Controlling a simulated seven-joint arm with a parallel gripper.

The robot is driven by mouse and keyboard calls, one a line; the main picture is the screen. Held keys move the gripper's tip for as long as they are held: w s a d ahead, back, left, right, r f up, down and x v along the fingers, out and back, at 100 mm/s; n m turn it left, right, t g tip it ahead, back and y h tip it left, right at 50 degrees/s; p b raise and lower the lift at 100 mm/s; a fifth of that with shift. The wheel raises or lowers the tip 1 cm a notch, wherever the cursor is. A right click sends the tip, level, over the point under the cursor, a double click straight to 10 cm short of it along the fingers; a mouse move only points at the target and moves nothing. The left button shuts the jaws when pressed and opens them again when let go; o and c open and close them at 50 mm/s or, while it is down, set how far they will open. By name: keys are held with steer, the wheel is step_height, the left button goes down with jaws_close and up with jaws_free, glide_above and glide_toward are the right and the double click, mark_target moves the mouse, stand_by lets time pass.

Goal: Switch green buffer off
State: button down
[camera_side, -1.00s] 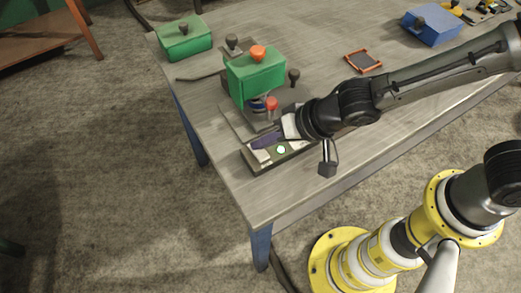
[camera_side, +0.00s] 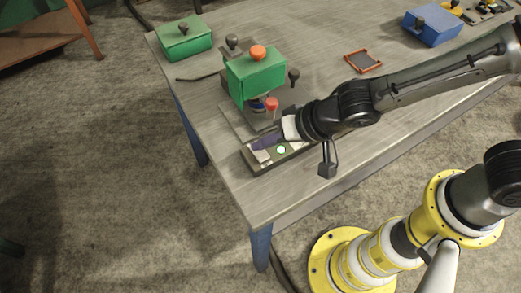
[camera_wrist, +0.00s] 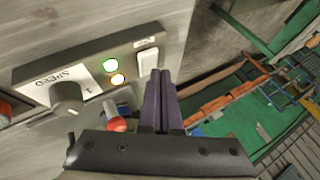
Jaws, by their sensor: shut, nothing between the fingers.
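The green buffer (camera_side: 257,78) stands near the table's left corner, with an orange-red knob on top. Its control box (camera_side: 262,166) lies in front of it. In the wrist view the fingertips (camera_wrist: 160,73) overlap the rocker's lower end. I cannot tell whether they touch it.
A green box (camera_side: 184,40) sits at the table's back left, and a blue box (camera_side: 432,27) at the back right. An orange-framed tray (camera_side: 363,61) lies mid-table. A red knob (camera_side: 271,103) stands close behind my fingers. The table's front right is clear.

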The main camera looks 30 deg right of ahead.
mark_target(263, 151)
steer(key=shift+f, duration=0.25)
steer(key=shift+s+d+f, duration=0.1)
steer(key=shift+s+f, duration=0.25)
steer(key=shift+f, duration=0.5)
stand_by(0.8)
steer(key=shift+r, duration=0.15)
steer(key=shift+w+d+r, duration=0.1)
steer(key=shift+w+r, duration=0.05)
steer(key=shift+r, duration=0.3)
steer(key=shift+r, duration=0.1)
steer(key=shift+w+r, duration=0.25)
steer(key=shift+r, duration=1.1)
steer(key=shift+w+r, duration=0.25)
steer(key=shift+r, duration=1.05)
